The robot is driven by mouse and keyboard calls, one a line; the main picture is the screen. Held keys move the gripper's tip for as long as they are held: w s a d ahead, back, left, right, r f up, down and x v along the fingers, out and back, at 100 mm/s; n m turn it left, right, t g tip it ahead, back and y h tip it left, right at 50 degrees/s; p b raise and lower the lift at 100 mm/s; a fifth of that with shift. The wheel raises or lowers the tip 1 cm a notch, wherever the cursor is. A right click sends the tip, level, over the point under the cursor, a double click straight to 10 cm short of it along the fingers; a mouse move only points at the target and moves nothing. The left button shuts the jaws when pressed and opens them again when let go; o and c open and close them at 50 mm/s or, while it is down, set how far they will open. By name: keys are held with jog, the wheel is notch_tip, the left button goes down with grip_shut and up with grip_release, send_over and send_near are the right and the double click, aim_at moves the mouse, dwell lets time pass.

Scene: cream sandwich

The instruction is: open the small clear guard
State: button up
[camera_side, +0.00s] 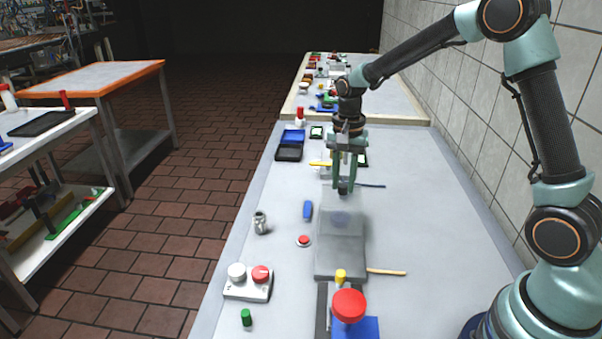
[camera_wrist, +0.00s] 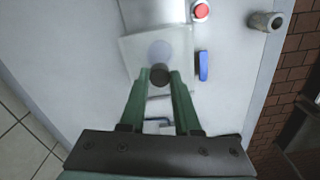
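The small clear guard (camera_side: 341,208) is a see-through plate over the far part of a grey block (camera_side: 340,262), with a pale blue disc (camera_side: 340,219) showing through it. In the wrist view the guard (camera_wrist: 136,50) looks wider than the block beyond it. I cannot tell whether it lies flat or is slightly raised. A dark round knob (camera_wrist: 160,75) is at the guard's near edge. My gripper (camera_side: 344,186) points down at this edge. In the wrist view its fingertips (camera_wrist: 161,73) are on both sides of the knob, very close; contact is unclear.
A red button (camera_side: 303,240), a blue piece (camera_side: 307,210) and a metal cylinder (camera_side: 260,223) are left of the block. A wooden stick (camera_side: 386,272) lies right. A red knob (camera_side: 349,305) stands in front. The bench's right side is mostly clear up to the tiled wall.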

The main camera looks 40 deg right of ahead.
grip_shut()
jog(key=shift+r, duration=0.1)
dwell(1.0)
